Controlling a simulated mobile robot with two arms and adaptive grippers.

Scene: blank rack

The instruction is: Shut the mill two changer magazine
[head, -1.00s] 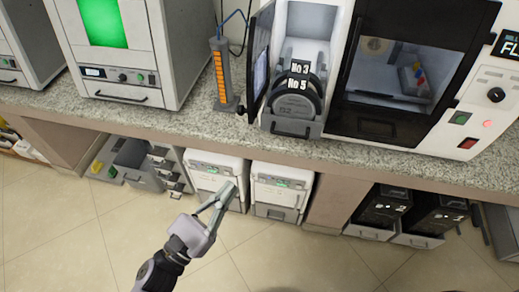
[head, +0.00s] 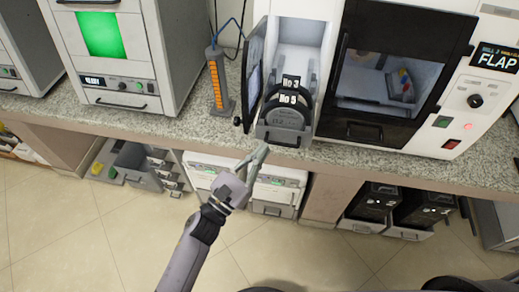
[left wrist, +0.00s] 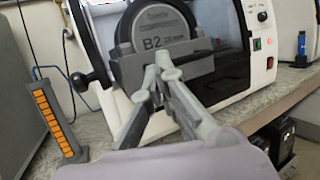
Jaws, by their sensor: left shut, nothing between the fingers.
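The changer magazine (head: 283,134) is a grey tray with round discs tagged No 3 and No 5. It sits out at the front of the white mill's open left bay, near the counter edge. In the left wrist view the magazine (left wrist: 200,64) is close, with a disc marked B2 behind its front wall. My left gripper (head: 261,153) is shut and empty, just below and left of the magazine's front. In the left wrist view its fingertips (left wrist: 160,68) overlap the tray front; I cannot tell if they touch. My right gripper is not in view.
A dark door (head: 253,72) stands open left of the bay. An orange-marked grey post (head: 217,82) stands left of it. The mill's dark-framed window (head: 387,80) is on the right. The granite counter edge (head: 190,132) runs across, with white units (head: 272,190) below.

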